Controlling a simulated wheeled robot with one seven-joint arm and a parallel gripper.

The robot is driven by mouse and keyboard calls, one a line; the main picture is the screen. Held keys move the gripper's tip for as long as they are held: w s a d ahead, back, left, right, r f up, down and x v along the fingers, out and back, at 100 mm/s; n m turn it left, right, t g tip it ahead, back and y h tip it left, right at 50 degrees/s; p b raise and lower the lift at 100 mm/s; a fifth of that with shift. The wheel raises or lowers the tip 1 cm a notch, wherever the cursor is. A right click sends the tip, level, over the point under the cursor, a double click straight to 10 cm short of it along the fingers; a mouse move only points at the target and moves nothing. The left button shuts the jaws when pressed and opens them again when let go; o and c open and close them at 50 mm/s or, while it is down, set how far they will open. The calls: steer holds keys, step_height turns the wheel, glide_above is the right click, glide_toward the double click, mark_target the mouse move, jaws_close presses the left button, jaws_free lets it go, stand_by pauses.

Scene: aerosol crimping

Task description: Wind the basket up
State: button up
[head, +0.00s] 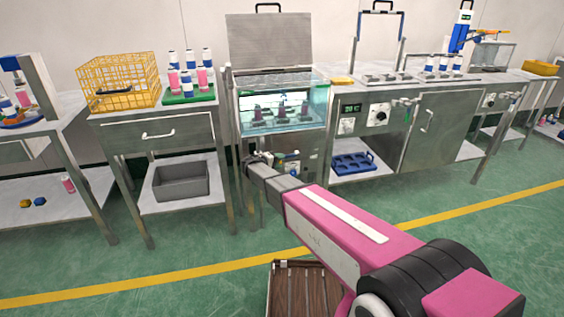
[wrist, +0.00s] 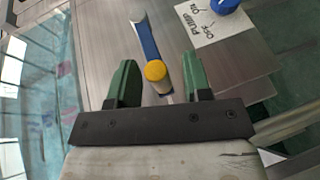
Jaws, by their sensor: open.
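The basket (head: 282,122) shows dimly through the clear front of the water bath (head: 310,117) in the head view, low in the tank with several cans in it. In the wrist view a blue crank arm (wrist: 149,42) runs from a grey hub (wrist: 137,16) to a yellow knob (wrist: 156,70). My gripper (wrist: 159,62) is open, its two green fingers on either side of the knob with gaps on both sides. In the head view my gripper (head: 251,162) is at the bath's front panel, and my arm hides part of that area.
A label marked PUMP ON OFF (wrist: 210,22) and a blue knob (wrist: 224,5) lie right of the crank. The bath's lid (head: 270,42) stands open. A yellow wire basket (head: 120,75) sits on the left table. A wooden crate (head: 300,290) stands on the floor.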

steer(key=shift+x, duration=1.05)
jaws_close()
steer(key=shift+r+y, duration=0.3)
steer(key=shift+y, duration=0.1)
